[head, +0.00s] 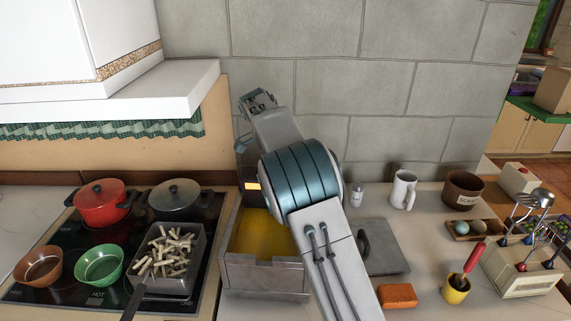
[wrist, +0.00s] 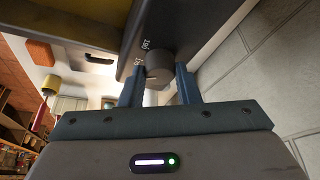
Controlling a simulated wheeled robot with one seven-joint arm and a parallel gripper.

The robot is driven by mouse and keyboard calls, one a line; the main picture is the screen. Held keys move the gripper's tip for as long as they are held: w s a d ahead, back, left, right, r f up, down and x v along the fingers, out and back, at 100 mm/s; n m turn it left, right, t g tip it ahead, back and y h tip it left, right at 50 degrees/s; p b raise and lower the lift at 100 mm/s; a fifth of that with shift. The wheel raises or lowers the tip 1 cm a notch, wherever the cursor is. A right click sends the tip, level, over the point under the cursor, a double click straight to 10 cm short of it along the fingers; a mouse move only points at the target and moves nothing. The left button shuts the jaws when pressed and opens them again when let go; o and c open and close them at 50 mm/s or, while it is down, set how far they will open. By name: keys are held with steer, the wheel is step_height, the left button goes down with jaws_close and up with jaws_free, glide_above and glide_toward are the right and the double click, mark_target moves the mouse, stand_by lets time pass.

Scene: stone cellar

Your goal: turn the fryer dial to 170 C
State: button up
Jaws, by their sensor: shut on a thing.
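The fryer (head: 265,275) stands on the counter right of the hob, with yellow oil in its open tank. A small lit orange display (head: 252,186) shows at its back left. My gripper is at the back of the fryer in the head view, where my own arm hides the fingers and the dial. In the wrist view the grey round dial (wrist: 158,66) sits between the two blue fingers of my gripper (wrist: 158,84), which is shut on it. White numbers are printed on the dark panel beside the dial; I cannot read its setting surely.
A pan of fries (head: 168,262), a red pot (head: 101,203) and a grey pot (head: 174,200) stand on the hob at left. A grey lid (head: 385,248), an orange block (head: 397,295) and a white mug (head: 403,190) are right of the fryer. A stone wall rises close behind.

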steer(key=o, duration=1)
steer(key=shift+c, duration=0.2)
steer(key=v, duration=1.3)
steer(key=shift+r, duration=0.4)
steer(key=shift+s, duration=0.1)
